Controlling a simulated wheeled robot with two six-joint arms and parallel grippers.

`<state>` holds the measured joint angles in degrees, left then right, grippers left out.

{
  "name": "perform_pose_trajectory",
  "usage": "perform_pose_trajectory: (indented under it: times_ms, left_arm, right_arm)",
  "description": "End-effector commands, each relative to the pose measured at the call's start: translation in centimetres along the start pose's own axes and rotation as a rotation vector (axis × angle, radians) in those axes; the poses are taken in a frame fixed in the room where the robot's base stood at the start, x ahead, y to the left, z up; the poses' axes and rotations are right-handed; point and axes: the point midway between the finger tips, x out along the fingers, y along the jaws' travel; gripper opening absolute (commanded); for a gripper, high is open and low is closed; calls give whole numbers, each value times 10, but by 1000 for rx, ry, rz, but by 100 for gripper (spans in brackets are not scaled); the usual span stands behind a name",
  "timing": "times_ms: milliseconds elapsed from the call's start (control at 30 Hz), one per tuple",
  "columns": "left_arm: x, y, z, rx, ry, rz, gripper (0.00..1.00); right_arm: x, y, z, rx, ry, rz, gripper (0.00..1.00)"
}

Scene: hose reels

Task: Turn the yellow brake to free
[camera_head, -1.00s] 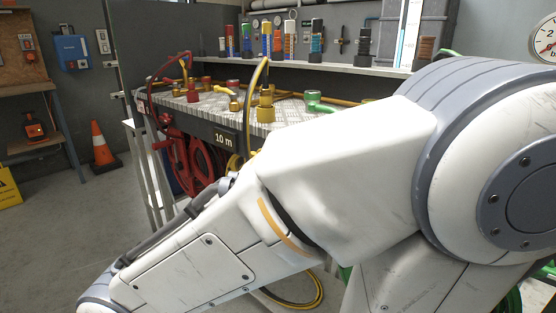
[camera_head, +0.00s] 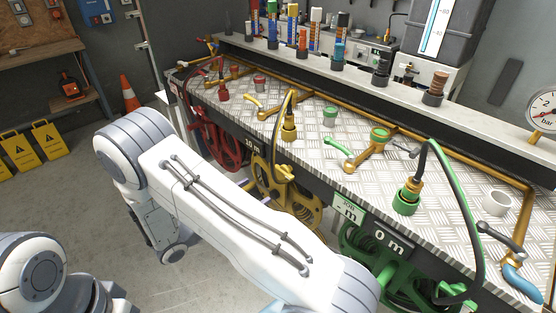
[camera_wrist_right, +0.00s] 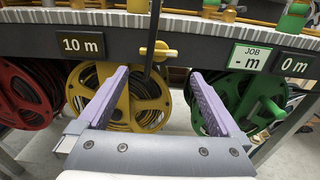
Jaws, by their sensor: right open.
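The yellow brake (camera_wrist_right: 160,50) is a small yellow handle on the dark front edge of the bench, right of the "10 m" label. Its bar looks roughly level in the right wrist view, and a dark hose runs past it. The yellow reel (camera_wrist_right: 150,104) hangs below it and also shows in the head view (camera_head: 262,182). My right gripper (camera_wrist_right: 159,75) is open, its two purple fingers pointing toward the bench front, one on each side of the brake's line. Nothing is seen between the fingers. My left gripper is not in view.
A red reel (camera_wrist_right: 28,95) hangs on the left and a green reel (camera_wrist_right: 250,100) on the right. The bench top (camera_head: 310,150) carries hose couplings, pipes and valves. Yellow signs (camera_head: 18,150) and an orange cone (camera_head: 129,93) stand on the floor at the left.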

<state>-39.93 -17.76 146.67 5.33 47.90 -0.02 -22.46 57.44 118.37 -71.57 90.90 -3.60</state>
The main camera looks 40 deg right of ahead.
Motion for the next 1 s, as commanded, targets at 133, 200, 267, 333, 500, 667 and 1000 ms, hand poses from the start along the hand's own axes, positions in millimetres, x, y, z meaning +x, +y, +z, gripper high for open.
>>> perform_pose_trajectory:
  times_ms: [133, 200, 267, 333, 500, 667, 1000]
  left_arm:
    - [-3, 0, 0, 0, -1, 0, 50]
    - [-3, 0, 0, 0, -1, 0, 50]
    - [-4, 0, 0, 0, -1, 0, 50]
    - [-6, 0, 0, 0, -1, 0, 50]
    - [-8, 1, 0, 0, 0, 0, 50]
    - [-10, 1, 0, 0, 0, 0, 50]
    - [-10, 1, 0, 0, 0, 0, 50]
  right_arm:
    - [14, 2, 0, -9, -11, 7, 100]
    - [25, 2, 0, -9, -10, 5, 100]
    - [36, 1, 0, -9, -10, 3, 100]
    - [50, 1, 0, -8, -9, 3, 100]
    - [80, 1, 0, -8, -8, 4, 100]
    - [99, 2, 0, -7, -7, 5, 100]
    - [105, 2, 0, -7, -7, 8, 100]
